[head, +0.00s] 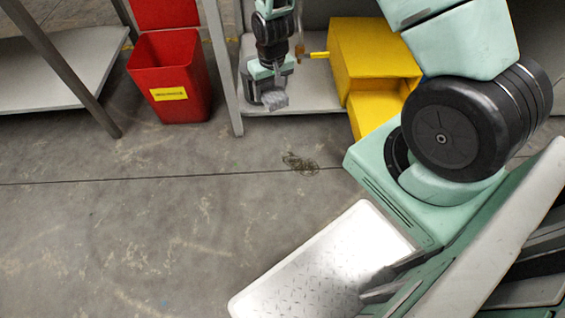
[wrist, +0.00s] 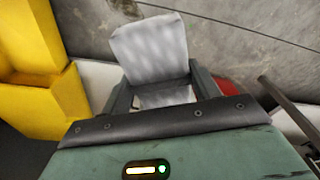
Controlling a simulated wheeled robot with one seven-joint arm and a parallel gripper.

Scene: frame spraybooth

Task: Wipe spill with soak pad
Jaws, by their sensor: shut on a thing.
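A grey-white soak pad (head: 275,101) is held in my gripper (head: 268,88), in front of the low shelf in the head view. In the wrist view the pad (wrist: 150,50) sticks out from between the two dark fingers of my gripper (wrist: 158,92), which are shut on it. The spill (head: 300,164) is a small, dark greenish patch on the concrete floor. It lies below and to the right of the pad in the head view. The pad is apart from it. In the wrist view a dark mark at the top (wrist: 127,8) may be the spill.
A red bin (head: 170,75) with a yellow label stands left of the shelf post (head: 222,65). Yellow boxes (head: 372,60) stand to the right of my gripper, on and beside the low shelf (head: 312,92). The floor (head: 130,220) left of the spill is clear.

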